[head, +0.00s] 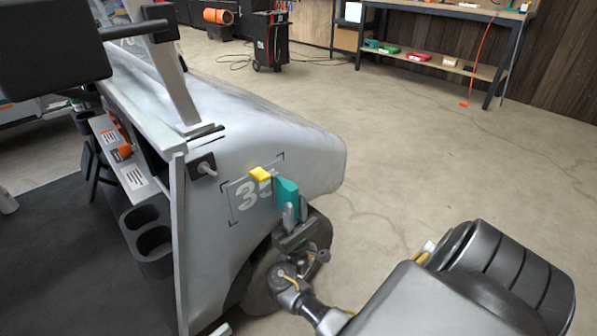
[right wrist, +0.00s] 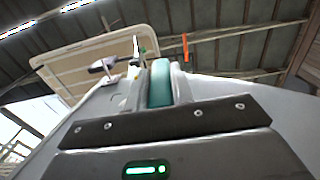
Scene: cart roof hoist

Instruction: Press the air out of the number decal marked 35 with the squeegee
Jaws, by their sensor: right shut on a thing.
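The number decal marked 35 (head: 244,196) is on the pale grey side of the cart's front body (head: 240,125), with dark corner marks around it. My right gripper (head: 290,213) is shut on the squeegee's teal handle (head: 286,190). The handle also shows between the fingers in the right wrist view (right wrist: 161,84). The squeegee's yellow part (head: 261,174) is at the decal's upper edge, and the squeegee hides part of the 5. I cannot tell whether it touches the decal. My left gripper is not in view.
A front wheel (head: 262,285) is below the decal, close behind my right gripper. A black cup holder (head: 148,238) and the cart's dash (head: 122,160) are to the left. The floor (head: 430,160) to the right is clear up to a shelf bench (head: 440,68).

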